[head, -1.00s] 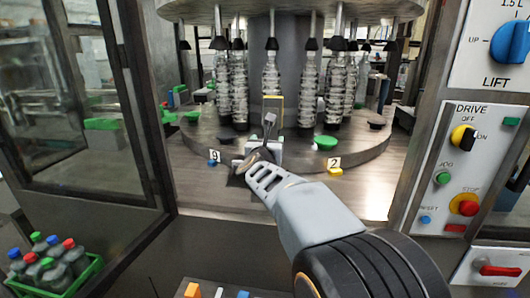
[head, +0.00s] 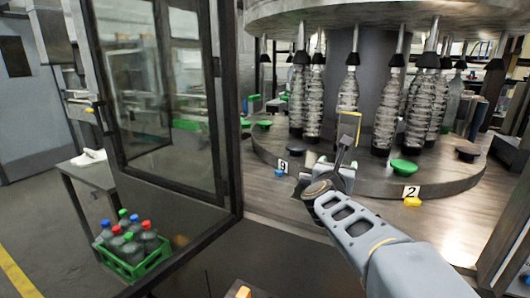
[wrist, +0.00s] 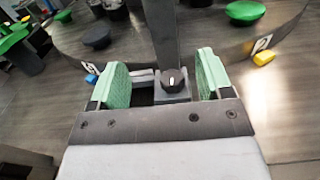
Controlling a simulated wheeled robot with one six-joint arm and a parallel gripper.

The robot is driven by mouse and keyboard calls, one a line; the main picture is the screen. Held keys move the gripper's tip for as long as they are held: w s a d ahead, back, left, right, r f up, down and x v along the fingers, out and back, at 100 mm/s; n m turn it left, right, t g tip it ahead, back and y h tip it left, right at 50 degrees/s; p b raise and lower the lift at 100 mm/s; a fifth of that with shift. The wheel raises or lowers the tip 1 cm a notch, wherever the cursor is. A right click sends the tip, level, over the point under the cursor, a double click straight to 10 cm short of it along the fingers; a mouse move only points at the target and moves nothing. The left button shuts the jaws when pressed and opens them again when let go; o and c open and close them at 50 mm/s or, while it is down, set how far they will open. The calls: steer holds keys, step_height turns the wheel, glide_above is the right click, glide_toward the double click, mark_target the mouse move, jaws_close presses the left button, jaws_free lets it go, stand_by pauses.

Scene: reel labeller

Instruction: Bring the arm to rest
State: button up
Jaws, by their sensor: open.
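My gripper (wrist: 161,84) is open in the wrist view, with its two green-padded jaws apart. Between and beyond the jaws is a grey post with a dark knob (wrist: 174,84) at its foot; I cannot tell whether the jaws touch it. In the head view my arm reaches in from the lower right. My gripper's end (head: 333,168) is over the front of the machine's round table (head: 440,182), close to the number 9 tag, and its jaws are mostly hidden there.
Several clear bottles (head: 386,110) stand on the round table. Green pads (head: 404,167), a number 2 tag (head: 410,192) and a yellow piece (head: 412,202) are near its edge. A framed glass door (head: 150,100) stands open at left. A green crate (head: 138,262) holds capped bottles. Floor at far left is clear.

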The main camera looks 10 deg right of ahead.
steer(key=s+a+f+n+g+y+p, duration=0.1)
steer(key=a+f+n+y, duration=0.45)
steer(key=n, duration=0.85)
steer(key=s+a+f+n+g+y+p, duration=0.1)
steer(key=a+f+n+y, duration=0.5)
steer(key=n, duration=0.7)
steer(key=s+a+f+n+g+p, duration=0.1)
steer(key=s+a+n+g+p, duration=0.1)
steer(key=s+n, duration=0.6)
steer(key=s+a+n+g+p, duration=0.3)
steer(key=s+n+g, duration=0.3)
steer(key=s+n, duration=0.2)
steer(key=shift+s+f+n+p, duration=0.25)
steer(key=shift+f+n+p, duration=0.1)
steer(key=shift+n+p, duration=0.25)
